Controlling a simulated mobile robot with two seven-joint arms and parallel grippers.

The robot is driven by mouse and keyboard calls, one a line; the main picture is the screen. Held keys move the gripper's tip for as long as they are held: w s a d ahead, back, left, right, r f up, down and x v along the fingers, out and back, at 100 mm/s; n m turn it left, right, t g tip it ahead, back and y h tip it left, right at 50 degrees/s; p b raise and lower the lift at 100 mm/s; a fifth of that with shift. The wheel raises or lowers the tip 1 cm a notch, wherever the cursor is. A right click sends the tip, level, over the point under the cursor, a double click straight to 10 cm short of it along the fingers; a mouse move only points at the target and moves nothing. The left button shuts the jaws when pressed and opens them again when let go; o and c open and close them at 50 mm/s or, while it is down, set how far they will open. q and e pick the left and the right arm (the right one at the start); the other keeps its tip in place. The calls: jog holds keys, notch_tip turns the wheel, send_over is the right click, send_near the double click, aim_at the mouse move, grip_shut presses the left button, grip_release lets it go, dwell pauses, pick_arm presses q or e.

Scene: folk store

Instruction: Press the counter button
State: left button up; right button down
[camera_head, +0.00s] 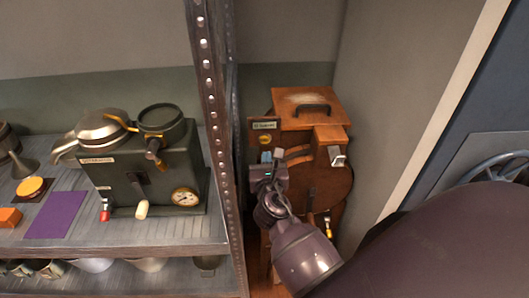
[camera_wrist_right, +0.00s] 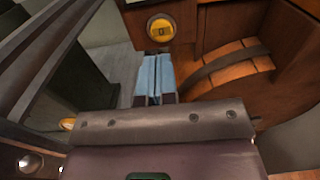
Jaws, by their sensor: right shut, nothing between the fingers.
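A round yellow button (camera_head: 265,140) with a small dark marking is on the front of a wooden cabinet machine (camera_head: 311,108), under a small label plate (camera_head: 264,125). The yellow button also shows in the right wrist view (camera_wrist_right: 161,28), at the top centre. My right gripper (camera_head: 267,157) is shut and empty, just below the button in the head view. In the right wrist view its blue fingertips (camera_wrist_right: 154,62) are together and point toward the button, and a gap seems to show between them. My left gripper is not in view.
A metal shelf (camera_head: 130,240) with an upright perforated post (camera_head: 211,110) stands left of the wooden machine. A dark green machine (camera_head: 150,170) with a gauge sits on the shelf. A grey wall (camera_head: 382,90) closes the right side, so room is narrow.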

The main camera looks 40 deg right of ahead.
jog(key=v, duration=0.7)
jog(key=shift+b, duration=0.3)
jog(key=shift+f, duration=0.1)
dwell(0.4)
jog(key=s+a+f+m+g+y, duration=0.15)
jog(key=f+m+y, duration=0.3)
jog(key=m, duration=0.75)
jog(key=s+a+f+m+y, duration=0.1)
jog(key=a+f+m+y, duration=0.3)
jog(key=m, duration=0.9)
jog(key=s+d+f+m+g, duration=0.2)
jog(key=s+d+f+m, duration=0.1)
jog(key=s+f, duration=0.5)
jog(key=shift+s+d+m, duration=0.35)
jog(key=shift+s+m, duration=0.05)
jog(key=shift+s, duration=0.7)
